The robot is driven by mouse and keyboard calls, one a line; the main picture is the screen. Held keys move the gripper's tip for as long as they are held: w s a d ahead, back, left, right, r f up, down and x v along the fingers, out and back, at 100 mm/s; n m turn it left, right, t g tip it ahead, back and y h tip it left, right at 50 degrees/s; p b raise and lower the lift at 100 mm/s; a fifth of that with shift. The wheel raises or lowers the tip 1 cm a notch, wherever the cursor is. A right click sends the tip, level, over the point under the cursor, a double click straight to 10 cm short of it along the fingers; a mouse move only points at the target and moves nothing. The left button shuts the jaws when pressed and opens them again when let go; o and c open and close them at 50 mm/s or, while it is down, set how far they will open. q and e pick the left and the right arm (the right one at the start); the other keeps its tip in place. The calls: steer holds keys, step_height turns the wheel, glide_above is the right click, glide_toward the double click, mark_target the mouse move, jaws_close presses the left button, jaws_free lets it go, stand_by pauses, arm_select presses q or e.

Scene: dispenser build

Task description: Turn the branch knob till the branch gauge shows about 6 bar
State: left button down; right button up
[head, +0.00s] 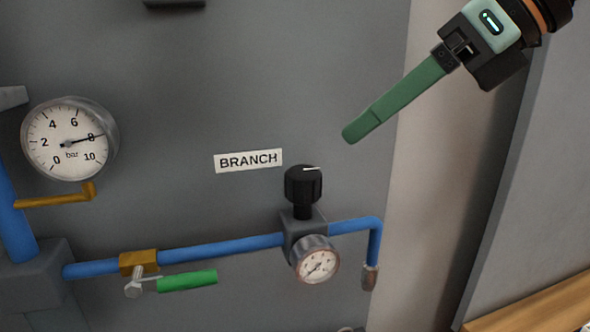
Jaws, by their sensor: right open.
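The black branch knob (303,186) sits upright on a grey regulator block (303,228), below and right of the BRANCH label (248,160). A white mark on its top points right. The small branch gauge (318,262) is on the block's front; its needle points lower left, seemingly near the low end, and its numerals are too small to read. My right gripper (356,130) is open and empty, up and right of the knob and apart from it. Its green fingers overlap in this view, so the gap is hidden. My left gripper is not in view.
A large gauge (67,141) at left reads about 8 bar. A blue pipe (222,247) runs to the block through a brass valve (139,262) with a green lever (187,281) roughly along the pipe. The panel above the knob is clear. A wooden edge (535,304) is lower right.

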mark_target(307, 171)
steer(key=p+x, duration=0.1)
steer(key=x, duration=1)
steer(key=shift+a+f, duration=0.1)
jaws_close()
